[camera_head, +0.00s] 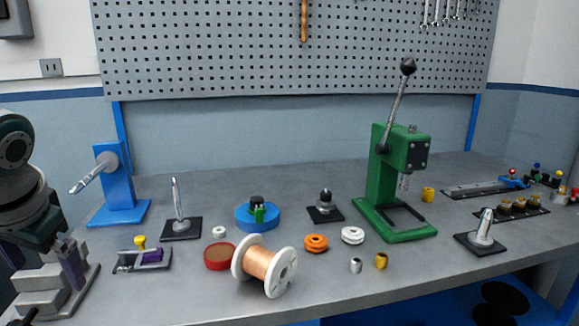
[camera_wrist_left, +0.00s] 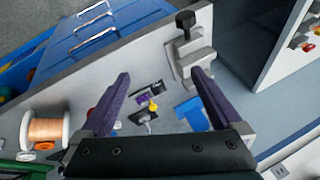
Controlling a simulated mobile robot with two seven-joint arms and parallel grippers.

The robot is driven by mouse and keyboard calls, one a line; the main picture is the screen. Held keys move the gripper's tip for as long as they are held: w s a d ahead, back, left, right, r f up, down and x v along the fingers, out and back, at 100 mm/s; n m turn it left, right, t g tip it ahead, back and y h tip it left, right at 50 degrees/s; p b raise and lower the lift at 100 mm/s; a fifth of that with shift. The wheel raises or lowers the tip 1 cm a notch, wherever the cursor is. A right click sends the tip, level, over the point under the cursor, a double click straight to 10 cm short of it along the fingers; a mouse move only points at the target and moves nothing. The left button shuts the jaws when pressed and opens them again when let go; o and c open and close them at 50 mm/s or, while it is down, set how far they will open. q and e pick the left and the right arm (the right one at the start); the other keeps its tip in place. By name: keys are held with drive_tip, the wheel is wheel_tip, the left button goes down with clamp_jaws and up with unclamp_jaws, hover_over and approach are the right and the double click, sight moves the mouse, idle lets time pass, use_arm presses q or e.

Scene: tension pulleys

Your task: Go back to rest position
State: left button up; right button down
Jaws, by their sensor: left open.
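My left gripper (camera_head: 44,268) is at the far left of the head view, over the grey vise (camera_head: 38,303) at the bench's left end. In the left wrist view its two purple fingers (camera_wrist_left: 160,82) are spread apart with nothing between them. That view shows the vise (camera_wrist_left: 188,55) beyond the fingertips. I cannot tell whether the gripper touches the vise. My right gripper is not in view.
On the bench (camera_head: 330,285) stand a blue stand (camera_head: 108,185), a copper wire spool (camera_head: 262,267), a small fixture with a yellow knob (camera_head: 143,257), and a green press (camera_head: 385,180). Pulleys and small parts lie between. The front edge near the middle is bare.

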use_arm(q)
drive_tip(key=s+d+f+m+h, duration=0.1)
drive_tip(key=s+d+f+h, duration=0.1)
drive_tip(key=s+d, duration=0.8)
drive_tip(key=s+d+f+m+h, duration=0.15)
drive_tip(key=s+d, duration=0.55)
drive_tip(key=s, duration=0.7)
wheel_tip(320, 180, up, 38)
drive_tip(key=p, duration=3.8)
drive_tip(key=shift+a+f+h, duration=0.15)
drive_tip(key=shift+a+h, duration=0.05)
drive_tip(key=shift+h, duration=0.15)
